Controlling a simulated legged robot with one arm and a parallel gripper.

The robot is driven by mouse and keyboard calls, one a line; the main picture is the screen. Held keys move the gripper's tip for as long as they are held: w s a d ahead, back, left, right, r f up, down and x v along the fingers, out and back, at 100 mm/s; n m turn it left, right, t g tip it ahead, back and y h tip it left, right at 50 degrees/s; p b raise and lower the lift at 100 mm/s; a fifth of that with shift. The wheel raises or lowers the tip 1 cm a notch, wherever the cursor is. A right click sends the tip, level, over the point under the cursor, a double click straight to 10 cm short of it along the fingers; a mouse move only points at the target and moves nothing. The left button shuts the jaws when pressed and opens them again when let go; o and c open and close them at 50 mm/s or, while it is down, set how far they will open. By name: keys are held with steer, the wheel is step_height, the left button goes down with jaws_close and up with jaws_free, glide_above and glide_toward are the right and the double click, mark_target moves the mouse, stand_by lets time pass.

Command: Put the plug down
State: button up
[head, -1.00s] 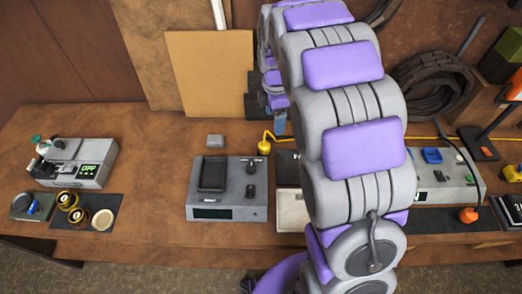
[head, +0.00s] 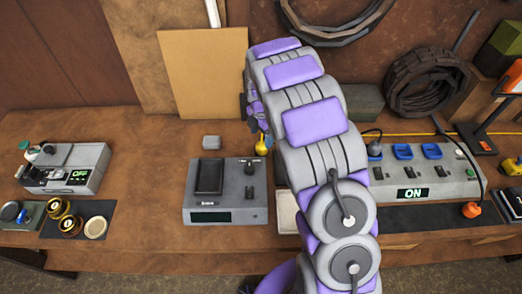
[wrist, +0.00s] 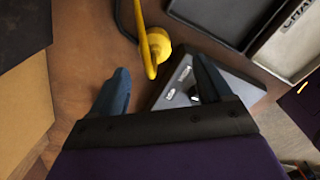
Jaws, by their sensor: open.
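The yellow plug (head: 261,147) stands on the wooden table at the back right corner of a grey device. In the wrist view the yellow plug (wrist: 158,43) shows with its yellow cable, ahead of my fingers and beside the device's edge. My gripper (wrist: 161,70) is open, with its two blue-grey fingers spread and nothing between them. The plug lies beyond the fingertips, apart from them. In the head view my arm hides most of the gripper, which is above and behind the plug.
The grey device (head: 225,205) has a dark tray and knobs. A power strip (head: 430,179) reading ON is at right. Another device (head: 65,168) reading OFF is at left. Table between the left device and middle device is clear.

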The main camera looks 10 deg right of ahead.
mark_target(261, 144)
steer(key=shift+f, duration=0.95)
steer(key=shift+w+d+f+b, duration=0.1)
steer(key=shift+d+f+b, duration=0.1)
steer(key=shift+f, duration=0.15)
steer(key=shift+w+d+f+b, duration=0.1)
steer(key=shift+f+b, duration=0.05)
steer(key=shift+f, duration=0.15)
steer(key=f, duration=0.2)
steer(key=f+b, duration=0.1)
steer(key=f, duration=0.1)
steer(key=shift+w+a+f, duration=0.1)
steer(key=shift+w+a, duration=0.1)
steer(key=shift+w, duration=0.05)
steer(key=shift+c, duration=0.4)
steer(key=c, duration=1.2)
